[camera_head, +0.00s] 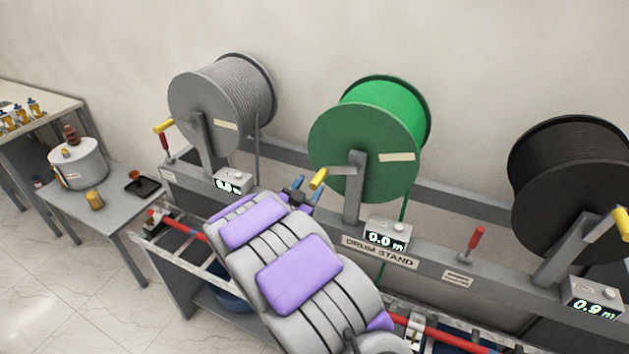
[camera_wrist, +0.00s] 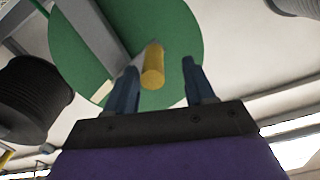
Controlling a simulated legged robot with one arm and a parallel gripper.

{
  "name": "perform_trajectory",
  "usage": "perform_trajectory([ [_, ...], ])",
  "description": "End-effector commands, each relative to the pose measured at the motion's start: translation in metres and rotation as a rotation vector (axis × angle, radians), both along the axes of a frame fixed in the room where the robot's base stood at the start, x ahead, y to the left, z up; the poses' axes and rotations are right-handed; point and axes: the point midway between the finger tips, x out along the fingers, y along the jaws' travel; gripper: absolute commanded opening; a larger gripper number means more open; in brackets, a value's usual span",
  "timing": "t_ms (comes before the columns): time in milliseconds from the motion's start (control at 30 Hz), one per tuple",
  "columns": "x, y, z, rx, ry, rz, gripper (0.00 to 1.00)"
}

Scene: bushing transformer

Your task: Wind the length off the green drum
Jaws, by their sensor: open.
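The green drum (camera_head: 365,150) hangs on the drum stand (camera_head: 345,240), with a green length running down from its right side. Its crank has a yellow handle (camera_head: 318,179) pointing out to the left. The counter (camera_head: 387,236) below it reads 0.0 m. My gripper (camera_head: 297,187) is just left of the yellow handle in the head view. In the wrist view, my gripper (camera_wrist: 158,78) is open, and the yellow handle (camera_wrist: 153,66) shows between the two blue fingers, apart from both. The green drum (camera_wrist: 185,50) fills the view behind.
A grey drum (camera_head: 215,105) on the left has a counter (camera_head: 233,181) reading 0.0 m. A black drum (camera_head: 575,180) on the right has a counter (camera_head: 594,298) reading 0.9 m. A side table (camera_head: 110,190) is at the left.

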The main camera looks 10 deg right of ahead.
Motion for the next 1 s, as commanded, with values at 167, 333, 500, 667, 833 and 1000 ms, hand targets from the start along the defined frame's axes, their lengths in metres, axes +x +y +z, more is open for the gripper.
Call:
perform_trajectory([
  [167,0.018,-0.021,0.000,0.004,0.001,-0.004,0.54],
  [333,0.027,-0.029,0.001,0.005,-0.001,-0.004,0.54],
  [500,0.029,-0.024,0.001,0.002,-0.001,-0.001,0.54],
  [667,0.029,-0.021,0.001,0.000,-0.001,-0.001,0.54],
  [833,0.029,-0.023,0.001,0.001,0.000,-0.001,0.38],
  [1000,0.029,-0.025,0.001,0.003,0.001,0.000,0.22],
])
